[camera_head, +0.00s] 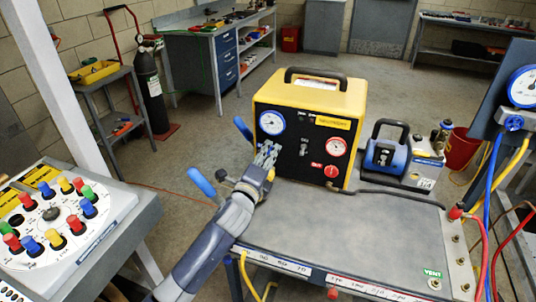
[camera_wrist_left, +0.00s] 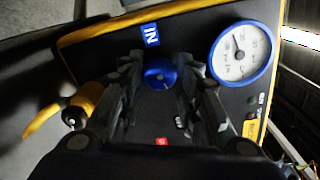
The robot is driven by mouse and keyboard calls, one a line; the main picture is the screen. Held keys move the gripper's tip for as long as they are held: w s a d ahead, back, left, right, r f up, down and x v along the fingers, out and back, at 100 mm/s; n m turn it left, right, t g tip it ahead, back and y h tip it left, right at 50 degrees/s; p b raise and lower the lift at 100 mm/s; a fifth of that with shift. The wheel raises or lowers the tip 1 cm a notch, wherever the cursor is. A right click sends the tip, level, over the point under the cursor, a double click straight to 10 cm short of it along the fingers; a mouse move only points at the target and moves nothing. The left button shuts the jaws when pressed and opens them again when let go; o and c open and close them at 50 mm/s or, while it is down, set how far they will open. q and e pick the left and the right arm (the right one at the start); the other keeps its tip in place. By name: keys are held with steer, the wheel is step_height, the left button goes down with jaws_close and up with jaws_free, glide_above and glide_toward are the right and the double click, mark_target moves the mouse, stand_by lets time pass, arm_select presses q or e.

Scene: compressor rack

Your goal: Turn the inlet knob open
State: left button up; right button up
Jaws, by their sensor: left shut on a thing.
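The yellow machine (camera_head: 347,98) with a black front panel stands on the grey cart top. Its blue inlet knob (camera_wrist_left: 160,72) shows in the left wrist view beside a blue "IN" label (camera_wrist_left: 151,34) and a blue-rimmed gauge (camera_wrist_left: 240,52). My left gripper (camera_head: 267,155) is at the left part of the panel, below the same gauge (camera_head: 271,122). Its two fingers are shut on the blue knob, one on each side. In the head view the gripper hides the knob. A red "OUT" knob (camera_head: 331,171) sits at the right of the panel. My right gripper is not in view.
A blue pump (camera_head: 388,157) stands right of the machine, with a black hose along the cart top (camera_head: 330,225). Blue cart handles (camera_head: 201,182) stick up near my left arm. A button panel (camera_head: 100,225) is at the left. Hoses hang at the right.

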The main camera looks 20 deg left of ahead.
arm_select(q)
steer(key=n+p, duration=0.1)
steer(key=n, duration=0.2)
steer(key=shift+n, duration=0.4)
steer(key=n, duration=0.3)
steer(key=shift+n+p, duration=0.3)
steer(key=shift+p, duration=0.1)
steer(key=n+p, duration=0.1)
steer(key=n, duration=0.2)
steer(key=shift+n, duration=0.3)
steer(key=shift+f+n+p, duration=0.1)
steer(key=shift+n+p, duration=0.4)
steer(key=shift+n, duration=1)
steer(key=o, duration=1.1)
steer(key=shift+c, duration=0.2)
steer(key=shift+s, duration=0.1)
